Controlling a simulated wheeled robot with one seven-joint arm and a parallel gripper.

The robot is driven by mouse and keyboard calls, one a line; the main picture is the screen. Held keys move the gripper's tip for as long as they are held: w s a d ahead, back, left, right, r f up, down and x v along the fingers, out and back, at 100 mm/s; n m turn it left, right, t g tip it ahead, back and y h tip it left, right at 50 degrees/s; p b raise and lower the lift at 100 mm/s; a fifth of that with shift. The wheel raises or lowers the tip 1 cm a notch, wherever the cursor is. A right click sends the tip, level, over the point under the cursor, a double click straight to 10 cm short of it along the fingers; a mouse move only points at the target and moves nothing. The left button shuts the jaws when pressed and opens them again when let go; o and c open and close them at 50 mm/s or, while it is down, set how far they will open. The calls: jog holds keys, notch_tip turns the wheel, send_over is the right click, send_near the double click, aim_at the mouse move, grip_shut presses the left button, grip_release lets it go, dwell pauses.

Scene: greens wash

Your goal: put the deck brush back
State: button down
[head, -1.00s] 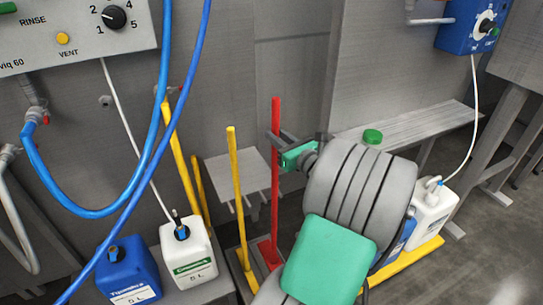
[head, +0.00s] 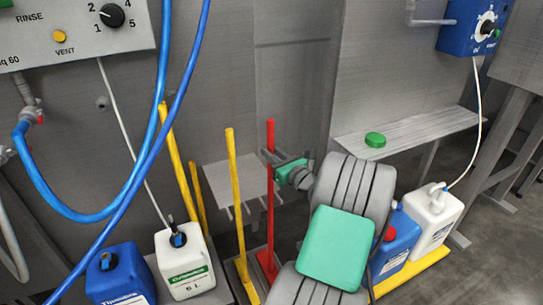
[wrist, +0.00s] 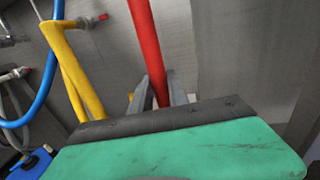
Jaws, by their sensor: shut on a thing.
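A long red handle (head: 270,210), which I take to be the deck brush's, stands nearly upright in the head view. Its red lower end (head: 268,262) is low down beside a yellow pole, partly hidden by my arm. My gripper (head: 272,157) is shut on the upper part of the red handle. In the wrist view, the grey fingers (wrist: 162,90) lie on either side of the red handle (wrist: 145,40). I cannot tell whether the lower end touches the floor.
A grey hooked rack (head: 238,178) is fixed on the wall behind the handle. Yellow poles (head: 237,200) stand to the left. Blue (head: 122,275) and white (head: 186,262) canisters stand front left, and more are at the right. A grey bench (head: 420,132) holds a green lid.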

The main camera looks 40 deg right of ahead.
jog(key=shift+r, duration=0.1)
jog(key=c, duration=1.7)
grip_release()
jog(key=o, duration=0.4)
